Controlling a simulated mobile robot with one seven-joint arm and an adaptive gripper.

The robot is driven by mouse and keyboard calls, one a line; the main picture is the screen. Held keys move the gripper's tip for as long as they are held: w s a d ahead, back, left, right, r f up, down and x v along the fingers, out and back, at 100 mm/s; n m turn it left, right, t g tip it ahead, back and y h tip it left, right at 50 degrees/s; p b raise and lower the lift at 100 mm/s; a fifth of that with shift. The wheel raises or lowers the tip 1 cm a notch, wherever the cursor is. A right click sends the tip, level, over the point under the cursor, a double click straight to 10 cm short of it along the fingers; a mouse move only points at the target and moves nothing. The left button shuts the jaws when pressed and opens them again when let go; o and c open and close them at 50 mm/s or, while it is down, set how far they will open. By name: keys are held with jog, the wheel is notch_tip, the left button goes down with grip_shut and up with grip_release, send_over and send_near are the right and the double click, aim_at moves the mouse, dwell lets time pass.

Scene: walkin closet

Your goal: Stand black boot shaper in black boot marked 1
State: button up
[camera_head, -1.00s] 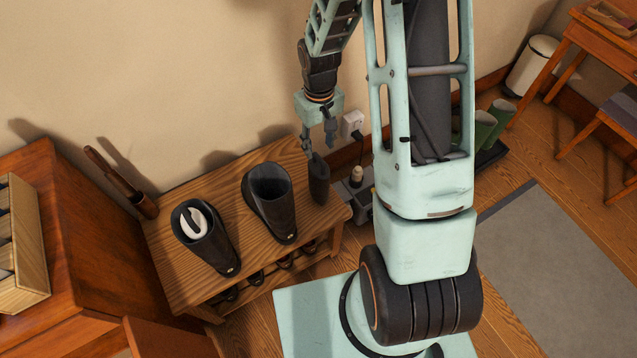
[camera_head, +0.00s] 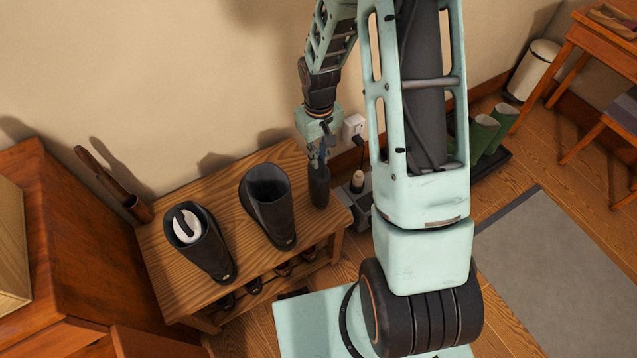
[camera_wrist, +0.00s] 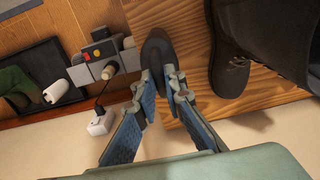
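The black boot shaper (camera_head: 319,188) stands upright at the right end of the wooden bench (camera_head: 180,290). My gripper (camera_head: 318,160) points down at its top. In the wrist view the fingers (camera_wrist: 160,80) are apart, one on each side of the shaper (camera_wrist: 158,52); I see no clear grip on it. A black boot (camera_head: 268,205) with an empty opening stands upright left of the shaper; it also shows in the wrist view (camera_wrist: 235,50). Another black boot (camera_head: 205,250) further left has a white insert (camera_head: 186,226) in its opening. I cannot read a number on either boot.
A brown shoehorn (camera_head: 105,175) stands at the bench's back left. Green boots (camera_head: 488,130) stand on a dark tray. A wooden cabinet (camera_head: 90,245) is at left.

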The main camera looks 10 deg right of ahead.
grip_shut()
jog(key=shift+r, duration=0.15)
jog(key=shift+r+p, duration=1.05)
jog(key=shift+r, duration=0.35)
